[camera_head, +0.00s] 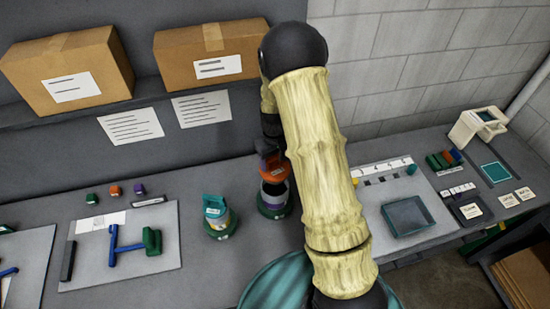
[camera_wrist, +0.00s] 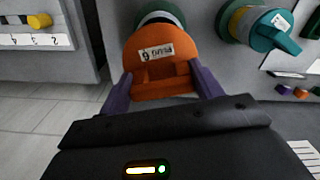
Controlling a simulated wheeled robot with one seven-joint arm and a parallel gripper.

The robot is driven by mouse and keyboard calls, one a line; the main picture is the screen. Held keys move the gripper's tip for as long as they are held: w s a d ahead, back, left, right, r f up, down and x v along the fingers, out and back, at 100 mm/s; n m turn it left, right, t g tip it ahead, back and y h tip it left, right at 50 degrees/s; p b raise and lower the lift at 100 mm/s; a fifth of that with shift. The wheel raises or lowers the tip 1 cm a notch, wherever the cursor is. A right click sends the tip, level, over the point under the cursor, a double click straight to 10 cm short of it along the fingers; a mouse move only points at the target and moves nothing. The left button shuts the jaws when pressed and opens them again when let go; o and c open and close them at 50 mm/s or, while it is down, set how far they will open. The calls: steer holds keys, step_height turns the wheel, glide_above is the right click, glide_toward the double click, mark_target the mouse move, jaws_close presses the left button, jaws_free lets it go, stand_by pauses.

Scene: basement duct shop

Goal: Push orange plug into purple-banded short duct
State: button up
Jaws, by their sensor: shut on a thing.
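My gripper (camera_head: 269,157) has purple fingers and is shut on the orange plug (camera_head: 272,172). In the wrist view, the fingers of my gripper (camera_wrist: 161,84) sit on both sides of the orange plug (camera_wrist: 152,45), whose printed label faces the camera. The plug is just above a short duct (camera_head: 275,199) with a dark band and a green base. I cannot tell if the plug touches the rim. The wrist view shows only a little of this duct (camera_wrist: 160,16) behind the plug, and my arm partly hides the area in the head view.
A second short duct (camera_head: 218,221) with a teal top stands to the left. Small green, orange and purple pieces (camera_head: 115,190) lie farther left near a board (camera_head: 150,262) with blue and green parts. A shallow tray (camera_head: 408,216) lies to the right. The bench between the two ducts is clear.

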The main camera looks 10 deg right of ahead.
mark_target(275, 168)
step_height(275, 168, down, 4)
steer(key=shift+a+f+b, duration=0.1)
steer(key=shift+a+b, duration=0.05)
steer(key=shift+b, duration=1.1)
steer(key=shift+s+f, duration=0.1)
steer(key=shift+f, duration=0.1)
steer(key=shift+d, duration=0.2)
steer(key=shift+a, duration=0.1)
steer(key=shift+f+b, duration=1.75)
steer(key=shift+f, duration=0.4)
steer(key=o, duration=1.6)
